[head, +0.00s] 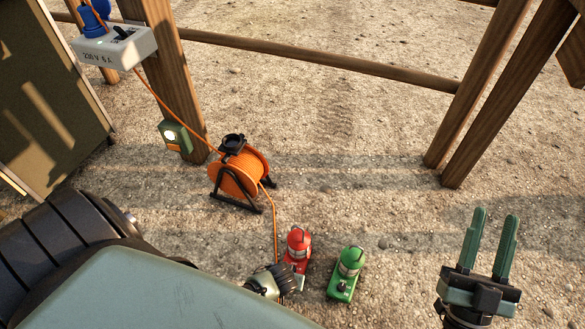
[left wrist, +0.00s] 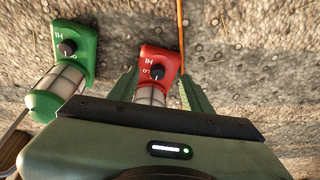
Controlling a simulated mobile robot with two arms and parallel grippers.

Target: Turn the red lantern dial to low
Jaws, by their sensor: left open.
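I cannot tell which mark the dial points to. My left gripper (left wrist: 160,82) is open, with one finger on each side of the red lantern; contact is not clear. In the head view my arm hides most of this gripper. My right gripper (head: 493,217) is open and empty at the right, apart from both lanterns.
An orange cable reel (head: 240,172) stands behind the lanterns, and its cable runs down close by the red lantern. Wooden posts (head: 170,75) and a rail stand farther back. A small green lamp (head: 175,137) is by the left post. Gravel between the green lantern and my right gripper is clear.

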